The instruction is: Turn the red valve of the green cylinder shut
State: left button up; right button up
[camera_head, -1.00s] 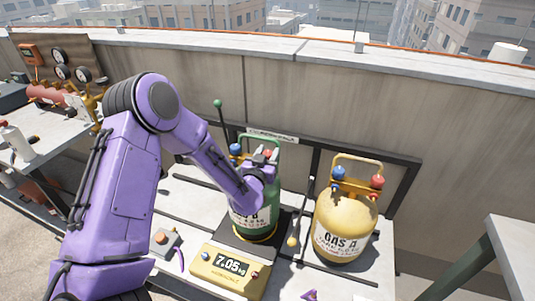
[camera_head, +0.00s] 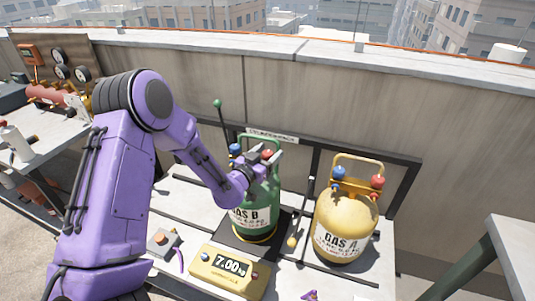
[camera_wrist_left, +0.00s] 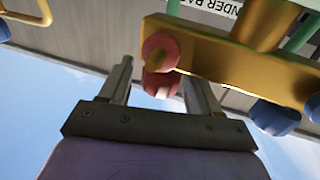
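The green cylinder (camera_head: 262,205), labelled GAS B, stands upright on the dark scale platform. Its red valve (camera_head: 267,154) is at the top right and its blue valve (camera_head: 235,150) at the top left. My left gripper (camera_head: 262,165) is at the cylinder's top, by the red valve. In the left wrist view the open fingers (camera_wrist_left: 157,85) stand on either side of the red valve (camera_wrist_left: 160,80). A gap shows at the left finger; contact at the right finger cannot be told. My right gripper is not clearly seen.
A yellow cylinder (camera_head: 344,228) labelled GAS A, with its own red and blue valves, stands to the right. The yellow scale display (camera_head: 229,270) is in front. A parapet wall (camera_head: 430,140) runs behind.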

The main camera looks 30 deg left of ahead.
pick_arm(q)
jog(key=s+b, duration=0.2)
jog(key=s, duration=0.8)
jog(key=shift+s, duration=0.25)
